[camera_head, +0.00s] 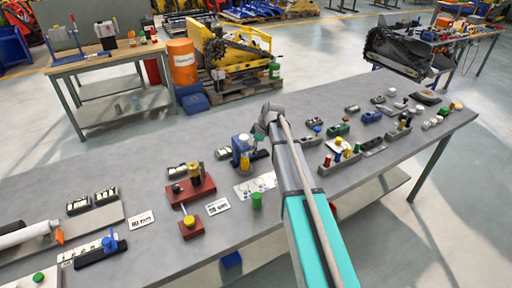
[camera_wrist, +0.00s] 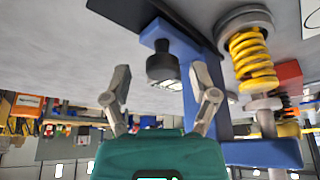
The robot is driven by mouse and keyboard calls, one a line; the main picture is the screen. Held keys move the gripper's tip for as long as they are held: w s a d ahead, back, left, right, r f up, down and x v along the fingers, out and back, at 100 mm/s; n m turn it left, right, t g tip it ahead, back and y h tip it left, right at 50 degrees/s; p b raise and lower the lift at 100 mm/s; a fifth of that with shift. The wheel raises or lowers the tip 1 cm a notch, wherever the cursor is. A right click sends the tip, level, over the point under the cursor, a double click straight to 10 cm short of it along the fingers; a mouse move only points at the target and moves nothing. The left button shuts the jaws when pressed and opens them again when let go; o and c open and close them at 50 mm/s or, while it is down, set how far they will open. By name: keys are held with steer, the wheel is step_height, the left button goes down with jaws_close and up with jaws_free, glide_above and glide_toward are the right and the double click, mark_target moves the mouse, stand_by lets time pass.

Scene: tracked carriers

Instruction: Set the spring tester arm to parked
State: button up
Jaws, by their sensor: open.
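The spring tester (camera_head: 241,146) is a blue stand on the grey workbench, left of my arm's end. In the wrist view, its blue frame (camera_wrist: 212,75) holds a yellow coil spring (camera_wrist: 250,55) beside a blue arm. A black knob (camera_wrist: 163,65) is on the end of that arm. My gripper (camera_wrist: 160,80) is open, with one finger on each side of the knob. I cannot tell whether the fingers touch it. In the head view my gripper (camera_head: 262,134) is right beside the tester, and the tester's arm is largely hidden.
A red fixture (camera_head: 190,189) and a white card (camera_head: 217,206) are left of the tester. A green cylinder (camera_head: 257,200) stands in front of it. Many small parts crowd the bench (camera_head: 150,240) right of my arm. Bare bench lies behind the tester.

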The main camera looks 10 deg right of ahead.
jaws_close()
steer(key=w+d, duration=0.1)
steer(key=d, duration=0.2)
steer(key=w+d, duration=0.1)
steer(key=d, duration=0.2)
steer(key=w+d, duration=0.1)
steer(key=d, duration=0.3)
steer(key=shift+w, duration=0.25)
jaws_free()
steer(key=shift+d, duration=0.1)
steer(key=shift+s, duration=0.1)
